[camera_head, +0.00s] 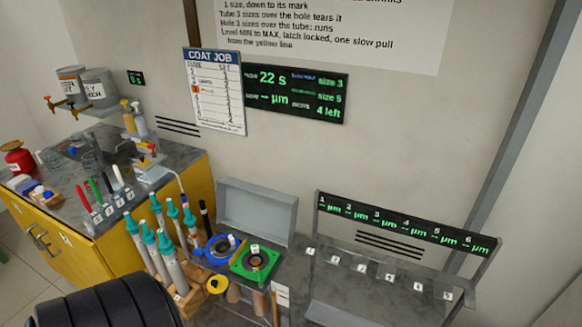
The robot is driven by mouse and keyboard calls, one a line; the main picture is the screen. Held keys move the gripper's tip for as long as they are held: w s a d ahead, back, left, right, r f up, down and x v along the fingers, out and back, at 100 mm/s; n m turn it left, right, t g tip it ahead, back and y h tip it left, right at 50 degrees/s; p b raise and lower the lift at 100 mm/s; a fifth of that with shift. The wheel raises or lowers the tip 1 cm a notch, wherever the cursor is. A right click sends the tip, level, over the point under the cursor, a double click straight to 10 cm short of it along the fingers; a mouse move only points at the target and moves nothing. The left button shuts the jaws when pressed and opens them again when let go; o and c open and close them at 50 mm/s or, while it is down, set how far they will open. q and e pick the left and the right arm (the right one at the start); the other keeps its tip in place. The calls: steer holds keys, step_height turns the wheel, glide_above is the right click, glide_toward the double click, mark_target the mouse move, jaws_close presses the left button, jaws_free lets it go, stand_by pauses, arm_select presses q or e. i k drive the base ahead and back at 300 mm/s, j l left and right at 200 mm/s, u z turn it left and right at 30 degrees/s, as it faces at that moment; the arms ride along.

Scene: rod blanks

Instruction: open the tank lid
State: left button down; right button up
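I cannot tell for sure which thing is the tank. A grey framed panel (257,206) stands upright against the wall at the back of the middle bench, like a raised lid; I cannot tell whether it belongs to a tank. In front of it are a blue ring (214,258) and a green square plate (240,271) with a dark round centre. Neither gripper shows. A black ribbed part of mine fills the bottom left and hides the floor and part of the bench front.
Several teal-topped tubes (165,244) stand left of the blue ring. A yellow cabinet (125,235) carries pens, bottles and a red can (18,158). Paint cans (97,88) sit on a wall shelf. A numbered rack (400,235) with displays stands at right.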

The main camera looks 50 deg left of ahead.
mark_target(268, 213)
steer(key=k+j+z, duration=0.15)
steer(key=j, duration=0.4)
steer(key=k+j+z, duration=0.1)
steer(key=k+j, duration=0.3)
steer(key=k+j+z, duration=0.15)
steer(key=k+j, duration=0.15)
steer(key=j, duration=0.25)
steer(key=k+j+z, duration=0.1)
steer(key=k+j, duration=0.25)
steer(key=j, duration=0.1)
